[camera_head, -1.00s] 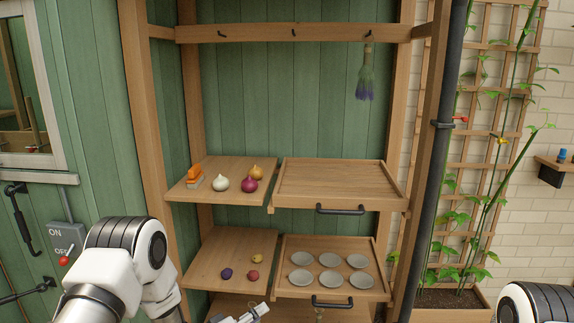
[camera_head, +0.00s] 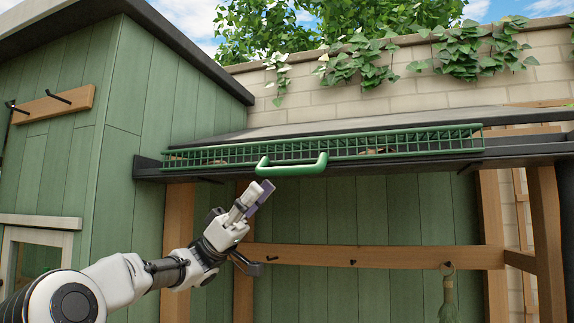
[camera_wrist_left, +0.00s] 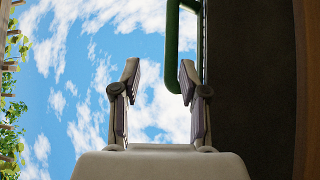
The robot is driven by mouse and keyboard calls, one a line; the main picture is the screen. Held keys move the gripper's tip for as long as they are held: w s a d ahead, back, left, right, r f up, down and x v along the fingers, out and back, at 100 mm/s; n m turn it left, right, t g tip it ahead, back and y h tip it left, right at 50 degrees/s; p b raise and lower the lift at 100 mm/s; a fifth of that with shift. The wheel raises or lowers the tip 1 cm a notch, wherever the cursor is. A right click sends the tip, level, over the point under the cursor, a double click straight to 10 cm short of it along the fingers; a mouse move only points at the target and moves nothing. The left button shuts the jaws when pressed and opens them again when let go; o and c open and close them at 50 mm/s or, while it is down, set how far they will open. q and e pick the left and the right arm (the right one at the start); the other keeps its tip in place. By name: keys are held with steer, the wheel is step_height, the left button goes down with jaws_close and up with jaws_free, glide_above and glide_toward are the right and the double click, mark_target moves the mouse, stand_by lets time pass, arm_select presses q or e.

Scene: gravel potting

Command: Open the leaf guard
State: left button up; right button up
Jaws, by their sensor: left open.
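The leaf guard (camera_head: 340,147) is a long green mesh strip lying along the dark gutter under the roof edge in the head view. Its green U-shaped handle (camera_head: 292,171) sticks out at the front, left of the guard's middle. My left gripper (camera_head: 262,188) is raised just below the handle's left end, open and empty. In the left wrist view, the handle (camera_wrist_left: 171,45) shows beyond the open fingertips (camera_wrist_left: 160,75), nearer the right finger. Whether that finger touches it I cannot tell. My right gripper is out of view.
The dark gutter (camera_head: 520,152) runs along the roof front above a wooden rail (camera_head: 400,256) with hooks. A hanging brush (camera_head: 447,295) is at lower right. A green shed wall (camera_head: 70,170) stands at left. The space before the gutter's right half is clear.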

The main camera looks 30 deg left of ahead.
mark_target(287, 170)
arm_select(q)
steer(key=shift+t, duration=0.3)
steer(key=d+r+p, duration=0.1)
steer(key=w+d+r+p, duration=0.1)
steer(key=d, duration=0.1)
steer(key=w+d+r+p, duration=0.1)
steer(key=d+r, duration=0.1)
steer(key=shift+w+d+r, duration=0.1)
steer(key=shift+w+d, duration=0.05)
steer(key=shift+d, duration=0.05)
steer(key=shift+s+r, duration=0.1)
steer(key=shift+s, duration=0.5)
steer(key=shift+w+a, duration=0.1)
steer(key=shift+w, duration=0.25)
steer(key=c, duration=0.8)
steer(key=shift+w+f+n, duration=0.15)
steer(key=shift+f+n, duration=0.05)
steer(key=shift+n, duration=0.1)
jaws_close()
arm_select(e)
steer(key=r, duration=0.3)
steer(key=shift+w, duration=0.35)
arm_select(q)
steer(key=shift+r, duration=0.15)
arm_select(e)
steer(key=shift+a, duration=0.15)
